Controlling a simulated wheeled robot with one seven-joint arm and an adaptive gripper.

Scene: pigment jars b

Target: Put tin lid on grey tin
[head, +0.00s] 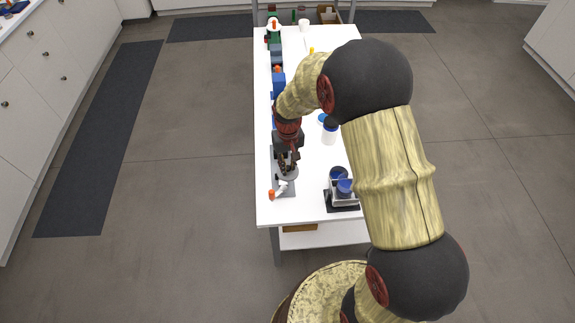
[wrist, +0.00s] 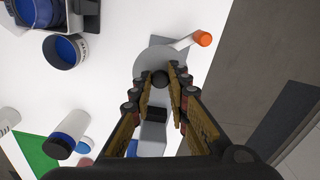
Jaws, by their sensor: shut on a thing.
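My gripper (wrist: 160,79) is shut on the black knob of the round grey tin lid (wrist: 150,62). The lid is level below the fingertips, and also shows under my gripper (head: 287,166) in the head view as a grey disc (head: 288,174). It is over or on a grey mat; I cannot tell if it touches. A grey tin (wrist: 68,52), open at the top with blue inside, stands to the left in the wrist view. In the head view this tin (head: 338,172) is right of my gripper, just beyond a small box. The lid is apart from it.
The box (head: 344,199) holds another blue-topped container (head: 345,186). A white jar with a blue lid (head: 329,133) stands farther back. White table (head: 305,212) is bare between lid and box.

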